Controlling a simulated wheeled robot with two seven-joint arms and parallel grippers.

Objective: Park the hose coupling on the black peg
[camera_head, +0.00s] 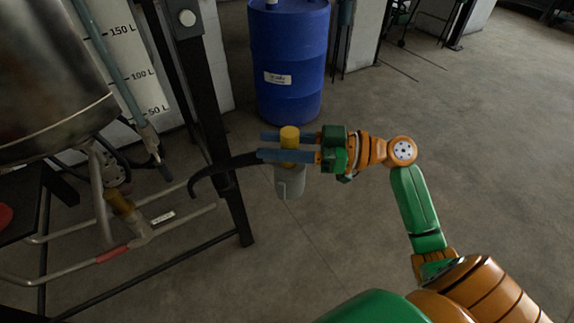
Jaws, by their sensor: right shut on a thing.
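My right gripper (288,146) reaches in from the right, its two blue-grey fingers closed around the yellow upper part of the hose coupling (290,181). The coupling's grey body hangs below the fingers, roughly upright, above the floor. A black curved piece (225,170) crosses in front of the black post (207,95) and runs right to the fingertips. Its left end bends downward. I cannot tell whether it is the black peg or a hose, or whether it touches the coupling. My left gripper is out of view.
A steel vessel (45,75) stands at left above pipework with a brass-coloured fitting (121,203) and a small white label (162,217). A blue drum (290,60) stands behind my right gripper. Open floor lies at right.

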